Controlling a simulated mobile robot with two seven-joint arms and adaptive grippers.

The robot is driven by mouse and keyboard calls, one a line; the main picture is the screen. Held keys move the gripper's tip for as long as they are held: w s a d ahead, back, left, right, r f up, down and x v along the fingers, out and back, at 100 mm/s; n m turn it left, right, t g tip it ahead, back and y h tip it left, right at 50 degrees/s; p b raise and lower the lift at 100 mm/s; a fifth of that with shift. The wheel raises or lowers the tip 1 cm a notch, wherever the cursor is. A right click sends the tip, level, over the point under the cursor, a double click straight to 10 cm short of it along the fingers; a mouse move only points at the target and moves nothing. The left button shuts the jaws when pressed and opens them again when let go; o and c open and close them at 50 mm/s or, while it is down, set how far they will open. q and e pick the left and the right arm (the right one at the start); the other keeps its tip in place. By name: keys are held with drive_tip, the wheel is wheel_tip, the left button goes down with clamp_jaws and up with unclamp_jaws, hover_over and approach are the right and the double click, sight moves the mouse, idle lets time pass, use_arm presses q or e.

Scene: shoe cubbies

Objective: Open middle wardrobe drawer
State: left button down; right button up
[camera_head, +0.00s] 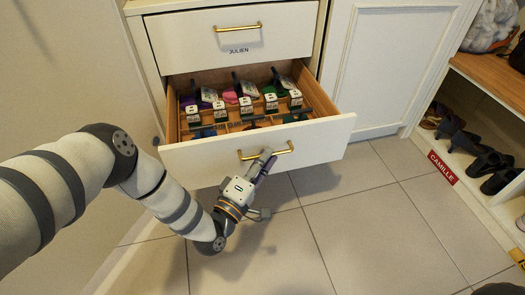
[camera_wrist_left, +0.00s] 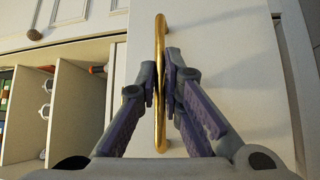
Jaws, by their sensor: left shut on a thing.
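The white drawer (camera_head: 316,141) below the top drawer stands pulled out, with its wooden inside showing. Its brass bar handle (camera_head: 284,150) is on the front panel; the handle also shows upright in the left wrist view (camera_wrist_left: 160,125). In the left wrist view the two fingers (camera_wrist_left: 160,78) sit on either side of the bar. My right gripper is not in view.
The top drawer (camera_head: 285,31), labelled JULIEN, is shut. Several colourful items (camera_head: 232,97) lie inside the open drawer. A white cabinet door (camera_head: 380,70) and a shoe cubby (camera_head: 480,150) are to the right. The tiled floor (camera_head: 350,220) in front is clear.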

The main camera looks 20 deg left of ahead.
use_arm(q)
drive_tip(key=shift+s+d, duration=0.15)
drive_tip(key=shift+s, duration=0.05)
drive_tip(key=c, duration=2)
unclamp_jaws()
drive_tip(key=v, duration=1.2)
